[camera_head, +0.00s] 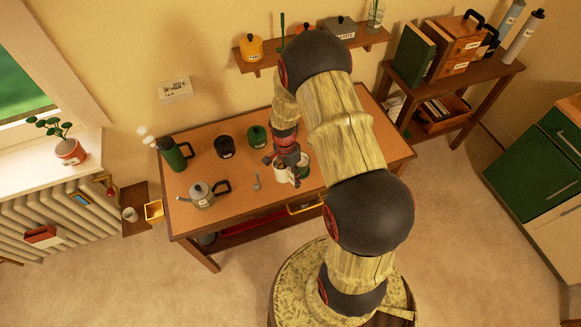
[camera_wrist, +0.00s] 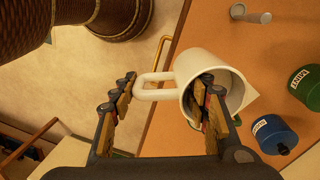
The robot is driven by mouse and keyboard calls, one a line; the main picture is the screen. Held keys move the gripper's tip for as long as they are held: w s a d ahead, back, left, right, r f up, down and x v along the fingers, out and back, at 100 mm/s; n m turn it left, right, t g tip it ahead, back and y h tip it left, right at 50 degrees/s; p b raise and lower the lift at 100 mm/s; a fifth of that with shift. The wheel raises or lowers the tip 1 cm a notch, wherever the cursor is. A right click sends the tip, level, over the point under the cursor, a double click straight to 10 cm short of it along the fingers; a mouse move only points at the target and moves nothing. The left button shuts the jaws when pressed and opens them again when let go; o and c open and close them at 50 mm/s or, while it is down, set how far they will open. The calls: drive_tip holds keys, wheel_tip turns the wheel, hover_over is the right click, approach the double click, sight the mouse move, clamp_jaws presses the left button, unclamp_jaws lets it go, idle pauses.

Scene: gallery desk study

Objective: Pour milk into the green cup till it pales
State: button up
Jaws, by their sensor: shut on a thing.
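A cream vessel with a loop handle (camera_wrist: 185,68) fills the middle of the wrist view, tipped with its mouth toward the camera. My gripper (camera_wrist: 165,88) is shut on it: one finger is at the handle's outer end, the other overlaps the mouth. I cannot tell whether it holds milk. In the head view my gripper (camera_head: 290,174) is low over the desk's right half, with the cream vessel (camera_head: 280,174) beside it. A pale green cup (camera_head: 304,160) is just right of it, partly covered by my gripper. Its contents are hidden.
The desk's front middle is clear. A shelf (camera_head: 350,42) hangs above.

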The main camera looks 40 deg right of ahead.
drive_tip(key=m, duration=0.3)
drive_tip(key=shift+s+d+m+y, duration=0.15)
drive_tip(key=shift+s+m+y, duration=0.05)
drive_tip(key=shift+m+y, duration=0.1)
drive_tip(key=shift+f+m+p, duration=0.1)
drive_tip(key=shift+m+p, duration=0.3)
drive_tip(key=shift+m, duration=0.8)
drive_tip(key=m, duration=0.3)
drive_tip(key=shift+w+f+m+t+y, duration=0.2)
drive_tip(key=shift+w+m+t+y, duration=0.1)
drive_tip(key=shift+w+m, duration=0.2)
drive_tip(key=shift+m, duration=0.7)
wheel_tip(320, 180, up, 7)
drive_tip(key=a+t+h+p, duration=0.1)
drive_tip(key=p, duration=0.3)
drive_tip(key=shift+s+f+p, duration=0.2)
drive_tip(key=shift+s+p, duration=0.1)
drive_tip(key=shift+p, duration=0.05)
drive_tip(key=shift+a, duration=0.1)
